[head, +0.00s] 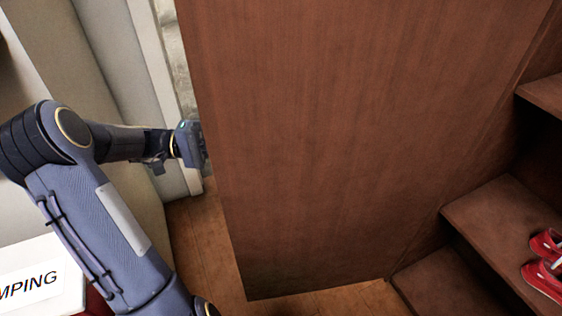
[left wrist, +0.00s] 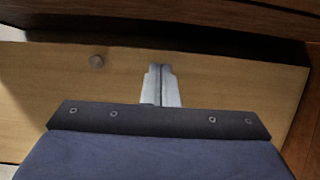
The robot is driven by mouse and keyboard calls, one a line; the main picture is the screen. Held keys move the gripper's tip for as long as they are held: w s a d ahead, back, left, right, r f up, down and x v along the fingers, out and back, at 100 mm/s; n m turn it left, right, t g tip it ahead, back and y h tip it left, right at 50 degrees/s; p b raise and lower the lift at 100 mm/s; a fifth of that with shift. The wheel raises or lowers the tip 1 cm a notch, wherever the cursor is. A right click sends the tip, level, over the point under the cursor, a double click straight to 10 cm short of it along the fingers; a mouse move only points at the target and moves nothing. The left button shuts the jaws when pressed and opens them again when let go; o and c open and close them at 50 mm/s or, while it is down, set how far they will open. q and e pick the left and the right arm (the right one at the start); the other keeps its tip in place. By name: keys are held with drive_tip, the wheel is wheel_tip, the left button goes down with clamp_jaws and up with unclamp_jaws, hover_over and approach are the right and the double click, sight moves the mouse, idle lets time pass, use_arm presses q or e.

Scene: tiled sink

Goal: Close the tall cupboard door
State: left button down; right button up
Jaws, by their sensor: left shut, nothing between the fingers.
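The tall cupboard door (head: 350,140) is a large reddish-brown wooden panel. In the head view it stands open, with the cupboard's inside showing to its right. My left arm comes in from the left, and its hand is at the door's left edge. The fingers are hidden behind the door there. In the left wrist view my left gripper (left wrist: 161,85) is shut and empty. I cannot tell whether the fingertips touch that surface. My right gripper is out of view.
Open shelves (head: 490,215) are at the right, with red shoes (head: 545,262) on one. A white box (head: 40,278) with lettering is at the lower left. A pale wall and trim are behind my left arm. Wooden floor (head: 200,235) shows below the door.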

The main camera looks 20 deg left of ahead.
sight(273, 163)
use_arm(q)
drive_tip(key=d+b, duration=0.3)
drive_tip(key=d, duration=0.9)
drive_tip(key=shift+a, duration=0.1)
